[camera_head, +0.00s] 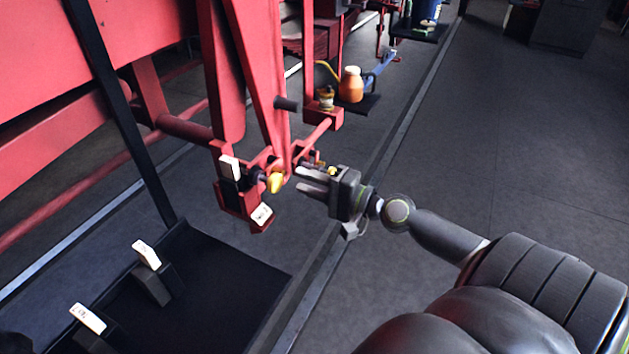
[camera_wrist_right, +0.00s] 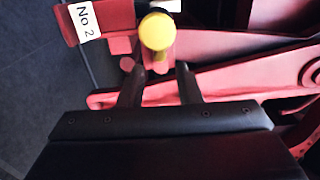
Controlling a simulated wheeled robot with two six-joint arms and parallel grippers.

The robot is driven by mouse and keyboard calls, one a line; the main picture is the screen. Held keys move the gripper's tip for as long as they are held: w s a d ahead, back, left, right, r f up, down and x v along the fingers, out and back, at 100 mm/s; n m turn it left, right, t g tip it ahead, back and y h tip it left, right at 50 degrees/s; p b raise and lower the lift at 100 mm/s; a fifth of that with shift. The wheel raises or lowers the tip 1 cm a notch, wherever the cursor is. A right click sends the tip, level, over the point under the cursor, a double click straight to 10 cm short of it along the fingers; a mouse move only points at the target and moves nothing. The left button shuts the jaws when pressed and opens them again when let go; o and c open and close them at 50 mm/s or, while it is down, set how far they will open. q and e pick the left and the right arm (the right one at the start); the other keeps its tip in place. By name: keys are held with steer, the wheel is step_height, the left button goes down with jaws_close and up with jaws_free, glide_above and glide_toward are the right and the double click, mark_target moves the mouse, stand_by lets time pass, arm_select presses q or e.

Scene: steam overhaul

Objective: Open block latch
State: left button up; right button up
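A red block bracket (camera_head: 240,208) hangs at the lower end of the red frame in the head view. A yellow knob (camera_head: 276,182), which looks like the latch handle, sticks out of it. In the wrist view the round yellow knob (camera_wrist_right: 156,32) is seen end-on, just beyond my fingers. My right gripper (camera_head: 299,180) is a little to the right of the knob, its fingers pointing at it. Its two fingers (camera_wrist_right: 160,75) are apart with nothing clearly between them. I cannot tell whether they touch the knob's stem. My left gripper is out of view.
White tags mark the bracket (camera_head: 262,214); one in the wrist view reads "No 2" (camera_wrist_right: 84,20). A black tray (camera_head: 225,285) with white-labelled blocks (camera_head: 147,254) lies at lower left. An orange jug (camera_head: 351,85) stands behind on a shelf.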

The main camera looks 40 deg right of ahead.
mark_target(283, 174)
steer(key=p+x, duration=0.2)
steer(key=x, duration=0.2)
steer(key=shift+r+p, duration=0.15)
steer(key=shift+p, duration=0.15)
steer(key=shift+p+x, duration=0.3)
steer(key=shift+x, duration=0.6)
jaws_close()
stand_by(0.7)
